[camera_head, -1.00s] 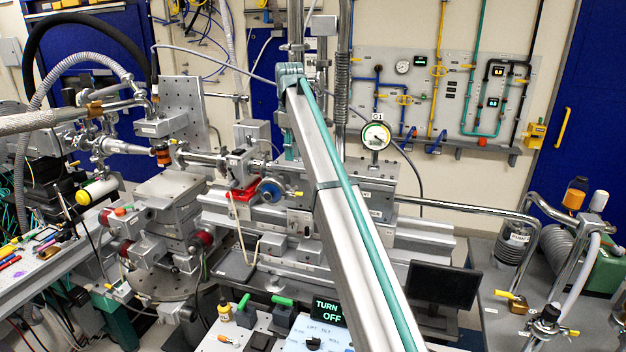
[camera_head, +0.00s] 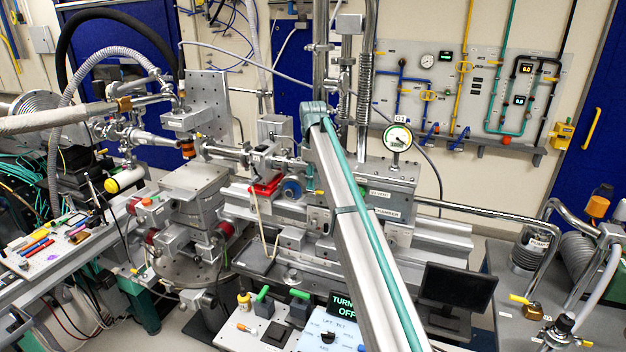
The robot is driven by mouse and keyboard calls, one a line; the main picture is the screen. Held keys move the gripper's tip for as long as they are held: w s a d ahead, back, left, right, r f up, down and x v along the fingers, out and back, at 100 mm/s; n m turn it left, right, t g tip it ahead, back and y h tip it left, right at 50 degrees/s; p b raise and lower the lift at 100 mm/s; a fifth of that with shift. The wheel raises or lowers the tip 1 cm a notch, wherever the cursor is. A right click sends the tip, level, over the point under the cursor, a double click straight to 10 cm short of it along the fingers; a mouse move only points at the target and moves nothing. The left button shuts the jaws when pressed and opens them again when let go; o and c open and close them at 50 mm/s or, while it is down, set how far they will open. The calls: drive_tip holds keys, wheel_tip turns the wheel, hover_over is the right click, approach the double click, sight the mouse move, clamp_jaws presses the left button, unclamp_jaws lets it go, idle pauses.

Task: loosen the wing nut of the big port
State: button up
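I cannot make out the wing nut or say which fitting is the big port. A grey labelled chamber block (camera_head: 400,190) stands right of the middle, behind a long grey beam with a teal hose that hides part of it. A round gauge tagged G1 (camera_head: 398,138) stands on top of the block. To its left, a steel beam pipe (camera_head: 226,152) with several flanges runs to a blue round part (camera_head: 291,190) and a red piece (camera_head: 266,187). My gripper is not in view.
A control panel (camera_head: 325,335) with a lit "TURN OFF" sign stands at the bottom middle. A dark monitor (camera_head: 457,290) stands right of it. A bench with hoses and a bent steel pipe (camera_head: 541,255) fills the right. A tool tray (camera_head: 75,262) lies at left.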

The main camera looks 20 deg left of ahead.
clamp_jaws()
drive_tip(key=shift+n, duration=0.3)
drive_tip(key=n+b, duration=0.2)
drive_tip(key=n, duration=0.1)
drive_tip(key=shift+f+n, duration=0.1)
drive_tip(key=shift+n, duration=0.3)
drive_tip(key=n+b, duration=0.1)
drive_tip(key=n, duration=0.3)
drive_tip(key=shift+b, duration=0.4)
drive_tip(key=n+b, duration=0.1)
drive_tip(key=n, duration=0.3)
drive_tip(key=shift+n, duration=0.4)
drive_tip(key=shift+n+b, duration=0.45)
drive_tip(key=shift+n, duration=1.35)
